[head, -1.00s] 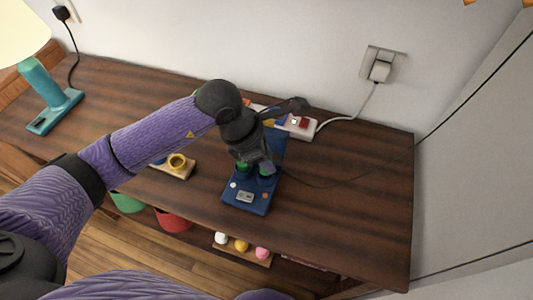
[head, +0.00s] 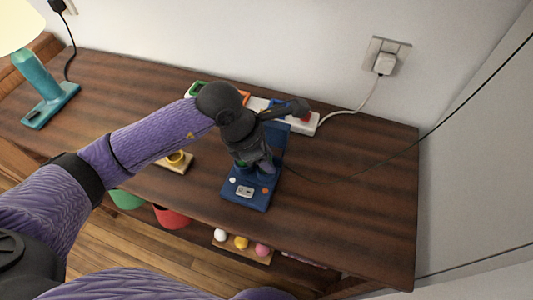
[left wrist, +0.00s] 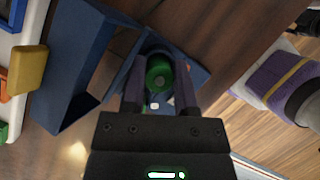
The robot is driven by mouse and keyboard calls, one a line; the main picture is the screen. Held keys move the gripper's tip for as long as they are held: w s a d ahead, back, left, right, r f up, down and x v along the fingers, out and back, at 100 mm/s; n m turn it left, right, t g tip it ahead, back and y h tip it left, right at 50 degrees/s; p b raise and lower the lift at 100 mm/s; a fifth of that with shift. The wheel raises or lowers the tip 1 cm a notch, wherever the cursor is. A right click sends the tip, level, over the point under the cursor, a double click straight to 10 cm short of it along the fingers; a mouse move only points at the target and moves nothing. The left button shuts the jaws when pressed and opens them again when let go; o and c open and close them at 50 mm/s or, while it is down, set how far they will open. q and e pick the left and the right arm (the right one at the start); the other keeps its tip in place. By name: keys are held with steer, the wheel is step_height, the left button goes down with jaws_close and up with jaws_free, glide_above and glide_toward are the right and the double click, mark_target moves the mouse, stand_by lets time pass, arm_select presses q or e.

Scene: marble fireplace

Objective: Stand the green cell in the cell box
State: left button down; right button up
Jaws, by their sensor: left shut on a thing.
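My left gripper (left wrist: 160,100) is shut on the green cell (left wrist: 159,72), which I see end-on between the two fingers in the left wrist view. In the head view my left gripper (head: 256,166) hangs over the blue cell box (head: 246,193) and hides most of the cell. The box has a raised blue panel behind and small buttons on its front. In the left wrist view the blue box (left wrist: 78,60) lies around and left of the cell. The cell's lower end is hidden, so I cannot tell how deep it sits. My right gripper is out of view.
The table (head: 345,190) is clear to the right.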

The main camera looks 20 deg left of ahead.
arm_select(q)
steer(key=shift+a+f+b, duration=0.15)
steer(key=shift+f+b, duration=0.35)
steer(key=shift+f, duration=0.35)
steer(key=c, duration=0.6)
jaws_free()
steer(key=shift+s+d+r, duration=0.1)
steer(key=shift+s+d, duration=0.05)
steer(key=shift+d, duration=0.05)
steer(key=shift+c, duration=0.2)
steer(key=shift+o, duration=1.6)
steer(key=p+v, duration=0.3)
steer(key=v, duration=0.7)
steer(key=shift+r, duration=0.2)
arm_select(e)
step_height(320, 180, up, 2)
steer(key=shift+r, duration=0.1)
arm_select(q)
steer(key=shift+d, duration=0.1)
